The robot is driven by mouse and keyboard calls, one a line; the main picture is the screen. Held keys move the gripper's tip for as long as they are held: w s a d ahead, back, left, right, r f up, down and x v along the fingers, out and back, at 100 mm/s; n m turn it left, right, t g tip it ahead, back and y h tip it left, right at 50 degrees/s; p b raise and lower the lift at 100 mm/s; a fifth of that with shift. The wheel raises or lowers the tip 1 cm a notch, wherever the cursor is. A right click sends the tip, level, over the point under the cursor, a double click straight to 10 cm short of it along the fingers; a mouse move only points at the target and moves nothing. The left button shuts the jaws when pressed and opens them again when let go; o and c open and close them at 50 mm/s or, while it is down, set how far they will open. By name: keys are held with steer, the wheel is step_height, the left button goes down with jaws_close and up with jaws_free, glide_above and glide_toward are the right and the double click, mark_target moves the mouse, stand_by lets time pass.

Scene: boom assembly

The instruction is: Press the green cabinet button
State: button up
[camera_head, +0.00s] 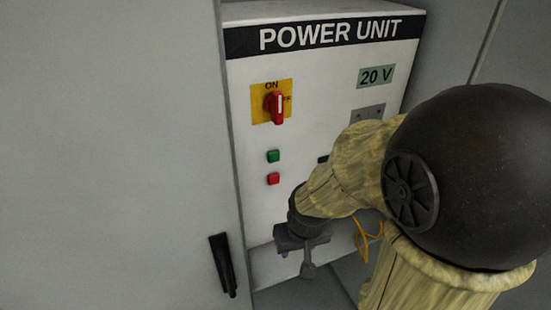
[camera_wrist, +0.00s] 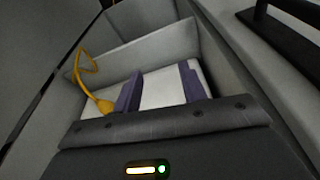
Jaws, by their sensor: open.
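The green button (camera_head: 273,156) is on the front of the white power unit (camera_head: 310,75), just above a red button (camera_head: 273,179) and below a red rotary switch (camera_head: 277,104) on a yellow plate. My gripper (camera_head: 308,268) is below and a little right of the buttons in the head view, in front of the unit's lower part, apart from the green button. In the wrist view, the two purple-grey fingers of my gripper (camera_wrist: 158,90) stand apart with nothing between them. The wrist view shows no button.
A grey cabinet door (camera_head: 120,140) with a black handle (camera_head: 223,265) stands at the left. A yellow cable (camera_head: 362,240) hangs at the unit's lower right and also shows in the wrist view (camera_wrist: 92,88). My arm covers the unit's right side.

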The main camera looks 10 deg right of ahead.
jaws_close()
stand_by(1.4)
